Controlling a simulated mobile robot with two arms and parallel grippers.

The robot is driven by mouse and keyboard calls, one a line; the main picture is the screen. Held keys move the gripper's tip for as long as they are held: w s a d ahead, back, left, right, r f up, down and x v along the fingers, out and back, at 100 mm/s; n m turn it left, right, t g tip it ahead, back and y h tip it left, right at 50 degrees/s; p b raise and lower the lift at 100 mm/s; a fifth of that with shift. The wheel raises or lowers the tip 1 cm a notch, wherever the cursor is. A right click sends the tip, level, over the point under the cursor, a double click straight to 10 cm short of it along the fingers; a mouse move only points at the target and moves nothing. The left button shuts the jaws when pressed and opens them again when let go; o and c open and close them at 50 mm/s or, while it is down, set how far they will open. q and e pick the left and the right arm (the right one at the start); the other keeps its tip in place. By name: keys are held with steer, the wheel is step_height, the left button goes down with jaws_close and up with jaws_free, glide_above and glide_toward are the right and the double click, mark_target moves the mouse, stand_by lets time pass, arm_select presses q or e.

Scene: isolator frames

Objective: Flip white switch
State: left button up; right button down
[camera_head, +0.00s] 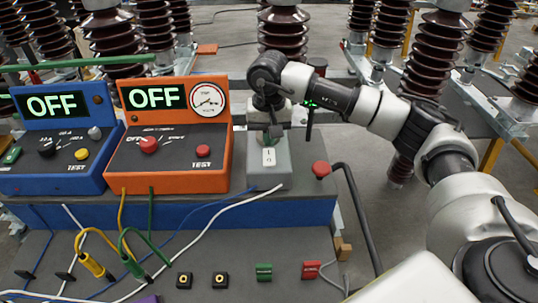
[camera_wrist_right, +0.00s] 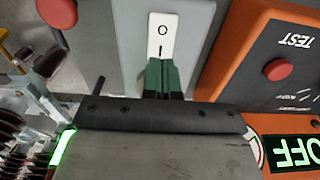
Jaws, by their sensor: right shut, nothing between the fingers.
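The white rocker switch (camera_head: 268,157), marked with a line and a circle, is on the sloped front of a grey box (camera_head: 272,178) right of the orange unit. It also shows at the top of the right wrist view (camera_wrist_right: 162,35). My right gripper (camera_head: 271,134) is at the switch's upper end in the head view. My left gripper is not in view.
An orange test unit (camera_head: 120,165) and a blue test unit (camera_head: 85,173) stand at left, both displays reading OFF. A red knob (camera_head: 321,169) is just right of the grey box. Cables (camera_head: 200,219) cross the panel in front. Brown ribbed insulators (camera_head: 435,55) stand behind.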

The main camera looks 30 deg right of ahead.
mark_target(269, 151)
steer(key=shift+f+b, duration=1.2)
steer(key=shift+f, duration=0.2)
stand_by(0.6)
steer(key=shift+r+p, duration=0.6)
steer(key=shift+r, duration=0.3)
steer(key=shift+r+p, duration=1.25)
steer(key=shift+r, duration=1.45)
steer(key=shift+f, duration=0.1)
